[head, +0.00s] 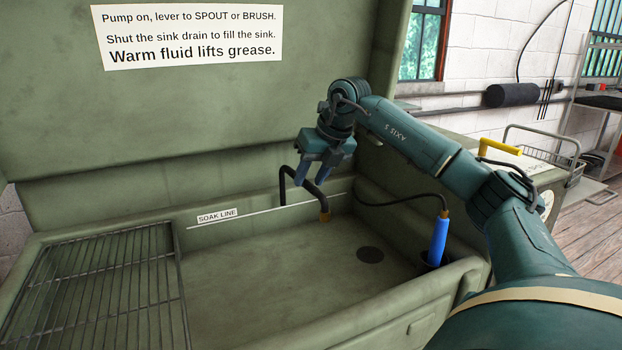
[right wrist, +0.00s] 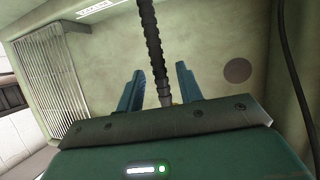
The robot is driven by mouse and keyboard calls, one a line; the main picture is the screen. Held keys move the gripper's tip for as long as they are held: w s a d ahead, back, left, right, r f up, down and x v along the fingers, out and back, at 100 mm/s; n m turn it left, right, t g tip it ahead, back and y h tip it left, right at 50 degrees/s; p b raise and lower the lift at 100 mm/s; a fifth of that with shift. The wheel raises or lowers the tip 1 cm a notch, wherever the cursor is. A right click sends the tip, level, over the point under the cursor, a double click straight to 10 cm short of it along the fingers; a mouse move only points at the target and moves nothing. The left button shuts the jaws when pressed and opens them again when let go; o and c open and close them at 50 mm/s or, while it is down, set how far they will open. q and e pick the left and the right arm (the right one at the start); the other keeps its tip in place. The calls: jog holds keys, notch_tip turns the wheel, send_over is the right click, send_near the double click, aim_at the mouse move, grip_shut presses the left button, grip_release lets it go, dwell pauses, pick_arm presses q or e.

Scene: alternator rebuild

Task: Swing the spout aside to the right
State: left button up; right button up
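The spout (head: 283,187) is a black ribbed tube that rises at the back wall of the green sink and bends forward. In the right wrist view the spout (right wrist: 154,55) runs between the two open fingers, with a gap on each side. I cannot tell how deep it sits between them. My left gripper is not in view.
A wire rack (head: 100,285) covers the sink's left side. A blue brush (head: 438,241) on a black hose stands at the right rim. The drain (head: 369,255) is a dark disc in the bare basin floor. A yellow handle (head: 500,147) and wire basket (head: 545,155) lie beyond.

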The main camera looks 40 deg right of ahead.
jog(key=shift+f, duration=0.15)
jog(key=shift+c, duration=0.2)
grip_shut()
dwell(0.4)
